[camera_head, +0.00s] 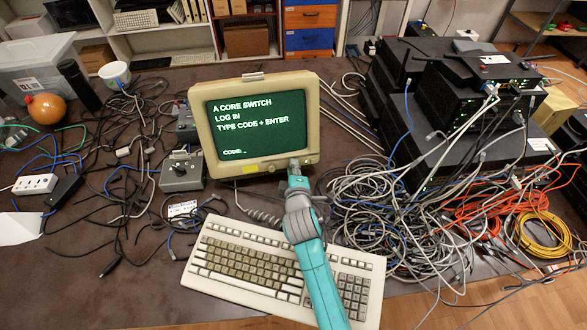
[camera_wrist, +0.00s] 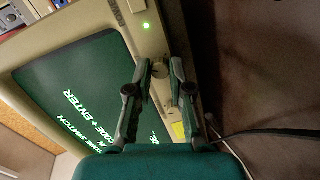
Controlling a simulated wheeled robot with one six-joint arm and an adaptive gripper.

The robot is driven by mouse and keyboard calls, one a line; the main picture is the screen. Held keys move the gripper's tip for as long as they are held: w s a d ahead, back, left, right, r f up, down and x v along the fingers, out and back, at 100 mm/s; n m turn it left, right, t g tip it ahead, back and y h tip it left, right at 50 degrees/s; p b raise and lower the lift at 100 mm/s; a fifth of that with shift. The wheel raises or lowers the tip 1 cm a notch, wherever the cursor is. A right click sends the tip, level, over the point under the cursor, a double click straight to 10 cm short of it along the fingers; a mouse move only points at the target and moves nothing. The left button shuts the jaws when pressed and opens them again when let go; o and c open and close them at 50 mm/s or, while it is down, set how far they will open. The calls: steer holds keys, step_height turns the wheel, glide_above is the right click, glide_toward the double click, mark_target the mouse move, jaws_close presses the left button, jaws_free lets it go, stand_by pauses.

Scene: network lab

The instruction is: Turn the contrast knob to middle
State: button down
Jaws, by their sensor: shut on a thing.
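The beige monitor (camera_head: 197,118) stands in the middle of the table with a lit green screen (camera_head: 262,135). Its text reads "A CORE SWITCH LOG IN TYPE CODE + ENTER" above a code prompt. My gripper (camera_head: 295,165) is at the lower right of the monitor's front frame. In the wrist view, its two fingers close on a small round knob (camera_wrist: 160,71) on the frame, beside a lit green lamp (camera_wrist: 147,26). The fingers partly hide the knob, and I cannot read its setting. In the head view my gripper covers the knob.
A beige keyboard (camera_head: 238,266) lies in front of the monitor, under my arm. Tangled grey cables (camera_head: 385,205) lie on the right, beside black network boxes (camera_head: 440,150). A grey switch box (camera_head: 181,178) and dark cables are on the left.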

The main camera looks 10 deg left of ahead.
steer(key=n, duration=0.5)
steer(key=shift+f, duration=0.1)
stand_by(0.4)
steer(key=c, duration=1)
jaws_free()
steer(key=shift+c, duration=0.2)
steer(key=v, duration=1.2)
steer(key=shift+f, duration=0.2)
steer(key=shift+s+d, duration=0.1)
steer(key=shift+s, duration=0.05)
